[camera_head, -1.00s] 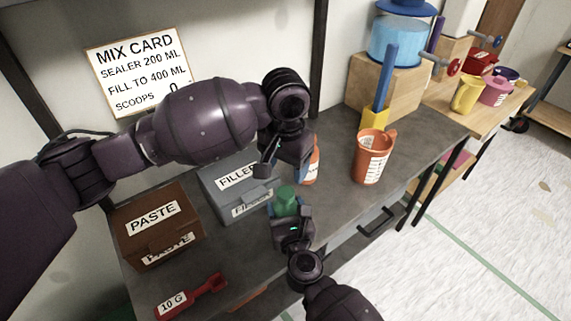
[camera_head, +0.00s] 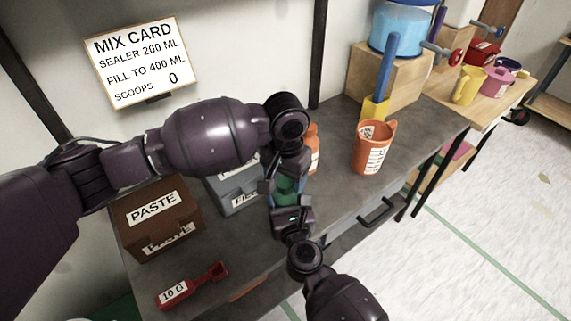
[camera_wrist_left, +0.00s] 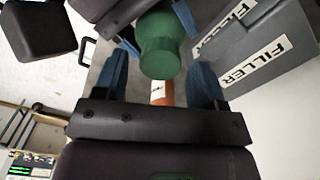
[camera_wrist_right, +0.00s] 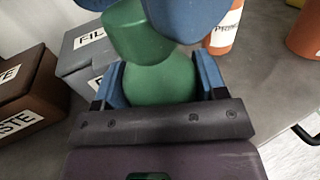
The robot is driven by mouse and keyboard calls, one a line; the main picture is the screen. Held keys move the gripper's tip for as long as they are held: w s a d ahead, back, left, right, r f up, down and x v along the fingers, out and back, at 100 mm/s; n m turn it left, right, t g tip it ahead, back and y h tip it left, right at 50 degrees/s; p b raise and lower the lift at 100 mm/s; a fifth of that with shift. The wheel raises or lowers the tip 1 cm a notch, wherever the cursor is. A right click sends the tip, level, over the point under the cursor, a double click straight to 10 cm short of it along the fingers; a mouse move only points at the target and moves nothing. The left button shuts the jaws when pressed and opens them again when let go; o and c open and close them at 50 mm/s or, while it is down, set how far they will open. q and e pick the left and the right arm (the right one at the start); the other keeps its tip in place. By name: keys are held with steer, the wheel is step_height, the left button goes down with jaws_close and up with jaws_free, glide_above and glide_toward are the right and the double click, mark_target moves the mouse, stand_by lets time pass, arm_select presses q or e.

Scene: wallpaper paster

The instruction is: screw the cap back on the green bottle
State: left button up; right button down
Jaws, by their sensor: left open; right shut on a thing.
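The green bottle (camera_wrist_right: 160,85) stands between the blue fingers of my right gripper (camera_head: 291,208), which is shut on it. The green cap (camera_wrist_right: 138,35) sits at the bottle's top; I cannot tell how far it is threaded. My left gripper (camera_head: 285,183) is open and comes down from above over the cap. In the left wrist view the cap (camera_wrist_left: 162,55) lies between its two fingers, with a gap to the right finger. A blue left finger (camera_wrist_right: 187,18) hides part of the cap in the right wrist view. In the head view the grippers mostly hide the bottle (camera_head: 287,190).
A brown PASTE box (camera_head: 155,215) and grey FILLER box (camera_head: 225,192) stand at left on the grey bench. A red scoop (camera_head: 190,287) lies in front. An orange bottle (camera_head: 313,148) is close behind the grippers. An orange jug (camera_head: 371,150) stands to the right.

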arm_select(q)
steer(key=shift+f, duration=0.8)
steer(key=c, duration=0.9)
steer(key=shift+c, duration=0.2)
steer(key=o, duration=1.1)
steer(key=shift+r, duration=0.1)
step_height(320, 180, up, 12)
